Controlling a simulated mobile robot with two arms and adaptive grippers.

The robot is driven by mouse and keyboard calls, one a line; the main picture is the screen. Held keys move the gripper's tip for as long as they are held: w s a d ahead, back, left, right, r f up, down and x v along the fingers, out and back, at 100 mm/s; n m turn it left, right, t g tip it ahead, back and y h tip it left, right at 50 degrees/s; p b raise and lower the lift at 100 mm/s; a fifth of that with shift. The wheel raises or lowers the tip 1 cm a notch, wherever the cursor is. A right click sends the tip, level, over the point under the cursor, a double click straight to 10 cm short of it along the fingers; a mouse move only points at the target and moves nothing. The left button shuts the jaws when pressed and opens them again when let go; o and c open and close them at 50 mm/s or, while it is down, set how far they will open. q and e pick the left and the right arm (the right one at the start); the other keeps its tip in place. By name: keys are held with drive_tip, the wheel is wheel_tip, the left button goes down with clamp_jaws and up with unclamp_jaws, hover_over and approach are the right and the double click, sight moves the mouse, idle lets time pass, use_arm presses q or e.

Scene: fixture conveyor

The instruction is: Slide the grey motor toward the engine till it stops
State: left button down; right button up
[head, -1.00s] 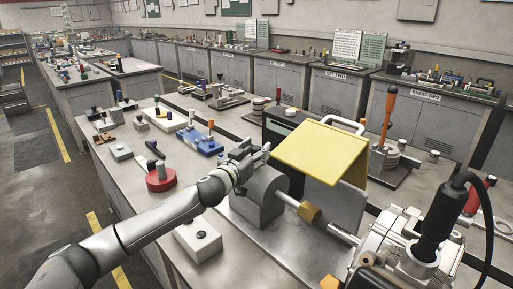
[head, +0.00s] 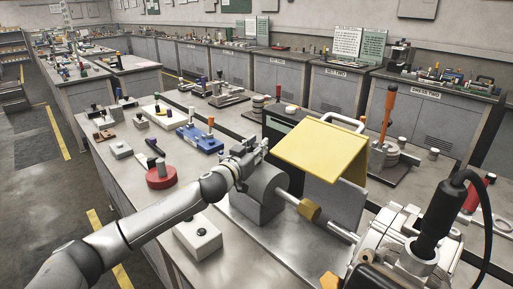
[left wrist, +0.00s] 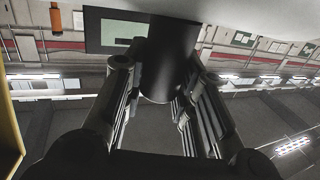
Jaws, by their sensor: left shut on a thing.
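The grey motor (head: 262,190) sits on the metal bench, with a shaft and a brass-coloured coupling (head: 309,211) pointing right toward the engine (head: 395,256). The engine is silver and partly cut off at the lower right. A thin rod (head: 342,233) reaches from the engine toward the coupling. My left gripper (head: 252,153) is at the motor's upper left end. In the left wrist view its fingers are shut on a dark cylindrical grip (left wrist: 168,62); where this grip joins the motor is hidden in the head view. My right gripper is not seen.
A yellow cover (head: 322,150) on a grey panel stands just behind the shaft. A black tool with a cable (head: 440,222) stands over the engine. A white box (head: 198,237) lies in front of the motor. A red disc (head: 161,176) and blue fixture (head: 200,138) are farther left.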

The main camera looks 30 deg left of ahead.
sight(269, 168)
use_arm(q)
drive_tip(key=d, duration=0.1)
drive_tip(key=s+d, duration=0.1)
drive_tip(key=d, duration=0.3)
drive_tip(key=shift+s+d, duration=0.1)
drive_tip(key=shift+s, duration=0.3)
drive_tip(key=shift+f, duration=0.1)
drive_tip(key=c, duration=1.6)
unclamp_jaws()
drive_tip(key=o, duration=0.5)
drive_tip(key=shift+d, duration=0.1)
drive_tip(key=shift+c, duration=0.2)
drive_tip(key=shift+s, duration=0.25)
drive_tip(key=s, duration=1.1)
drive_tip(key=shift+s+a, duration=0.2)
drive_tip(key=shift+s, duration=0.1)
